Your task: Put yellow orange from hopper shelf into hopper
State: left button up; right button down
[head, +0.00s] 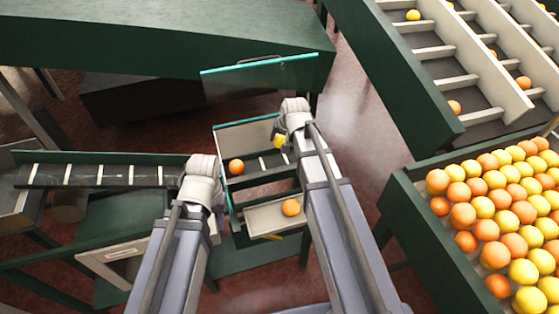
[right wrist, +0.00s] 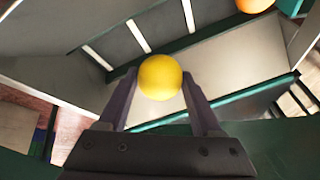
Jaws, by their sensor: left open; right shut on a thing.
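The yellow orange (right wrist: 160,77) is between the two fingers of my right gripper (right wrist: 160,84), which is shut on it. In the head view, the yellow orange (head: 279,141) shows just below my right wrist, over the slatted hopper (head: 246,136). In the right wrist view, a dark slatted strip and a pale panel lie behind it. An orange-coloured orange (head: 236,166) lies at the left of the hopper. Another (head: 291,207) lies on the pale shelf (head: 262,222) in front. My left gripper (head: 207,190) is left of the hopper, open; its fingers are mostly hidden by its wrist.
A slatted conveyor (head: 85,175) runs at the left. A glass-like panel with a teal edge (head: 258,78) stands behind the hopper. A green-walled bin (head: 430,235) full of orange and yellow oranges is at the right, below sloped lanes (head: 430,52). Open floor lies between hopper and bin.

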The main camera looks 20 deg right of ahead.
notch_tip(320, 180, down, 8)
jog(key=b, duration=0.6)
jog(key=shift+b, duration=0.4)
jog(key=shift+r, duration=0.1)
jog(key=c, duration=0.5)
grip_release()
jog(key=shift+f, duration=0.2)
jog(key=o, duration=0.4)
jog(key=shift+o, duration=0.2)
jog(key=shift+r, duration=0.1)
